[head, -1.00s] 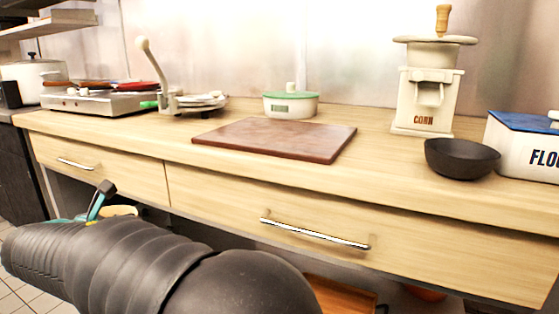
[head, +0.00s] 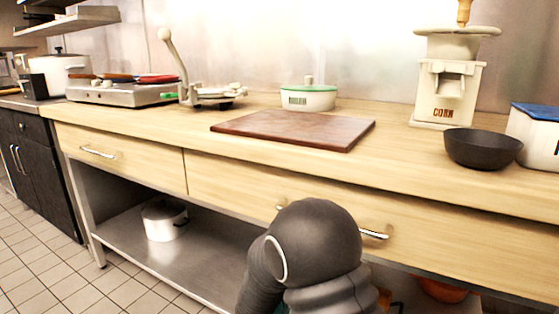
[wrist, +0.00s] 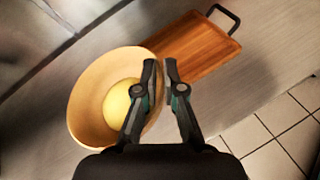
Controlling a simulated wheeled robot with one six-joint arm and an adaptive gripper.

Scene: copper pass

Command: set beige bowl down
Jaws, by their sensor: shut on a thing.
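In the wrist view, the beige bowl (wrist: 84,99) is at the left of my gripper (wrist: 160,66), tilted towards the camera, with a round pale yellow thing (wrist: 118,100) inside it. My gripper is shut on the bowl's right rim, with the fingertips close together there. The bowl is over a grey metal surface (wrist: 60,128); I cannot tell whether it touches it. In the head view, my dark arm hides the gripper, and the bowl does not show.
A wooden board with a dark handle (wrist: 200,48) lies beyond the gripper in the wrist view. The counter holds a brown cutting board (head: 293,130), a dark bowl (head: 482,150) and a corn grinder (head: 447,88). A lidded pot (head: 164,220) stands on the lower metal shelf (head: 208,262).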

